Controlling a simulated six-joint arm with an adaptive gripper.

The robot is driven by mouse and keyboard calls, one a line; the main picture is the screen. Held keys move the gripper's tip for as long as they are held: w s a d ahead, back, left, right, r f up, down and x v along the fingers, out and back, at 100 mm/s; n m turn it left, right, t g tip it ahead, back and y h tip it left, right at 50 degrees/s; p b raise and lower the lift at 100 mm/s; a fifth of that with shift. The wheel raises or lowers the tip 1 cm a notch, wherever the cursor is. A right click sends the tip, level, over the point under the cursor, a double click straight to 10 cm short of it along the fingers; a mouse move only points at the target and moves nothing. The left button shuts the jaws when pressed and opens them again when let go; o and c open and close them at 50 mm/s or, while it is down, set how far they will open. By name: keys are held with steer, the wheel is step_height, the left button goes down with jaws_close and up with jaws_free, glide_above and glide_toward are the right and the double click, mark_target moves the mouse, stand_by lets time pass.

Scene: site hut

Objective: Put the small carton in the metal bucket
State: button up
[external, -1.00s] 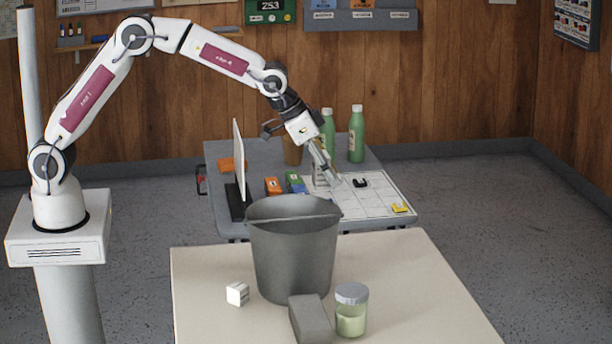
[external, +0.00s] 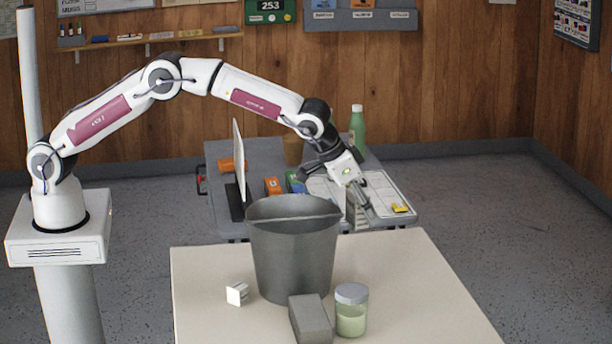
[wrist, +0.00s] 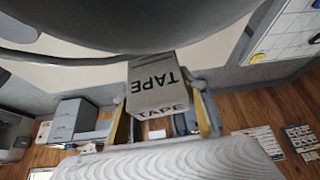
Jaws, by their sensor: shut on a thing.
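The small carton (wrist: 155,85), grey with TAPE printed in black, is between the fingers of my gripper (wrist: 160,105) in the wrist view. In the external view my gripper (external: 362,207) points down, shut on the carton (external: 350,212), which is partly hidden by the fingers. They are behind and right of the bucket's rim in the picture. The metal bucket (external: 293,255) stands upright on the near beige table, its handle across the rim; its inside is mostly hidden. In the wrist view the bucket (wrist: 130,20) fills the top, close to the carton.
A grey block (external: 310,320), a lidded jar (external: 351,312) and a small white block (external: 237,294) stand around the bucket on the beige table (external: 420,290). Behind, the grey desk holds a screen (external: 239,160), small boxes (external: 273,186) and a green bottle (external: 357,130).

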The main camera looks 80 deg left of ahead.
steer(key=n, duration=0.2)
glide_above(382, 303)
steer(key=s+a, duration=0.1)
steer(key=s, duration=0.1)
step_height(382, 303, down, 7)
steer(key=shift+d+f+y, duration=0.5)
steer(key=shift+d+f, duration=0.2)
steer(key=shift+d, duration=0.05)
steer(key=shift+f, duration=2)
steer(key=shift+f, duration=2)
steer(key=shift+f, duration=0.1)
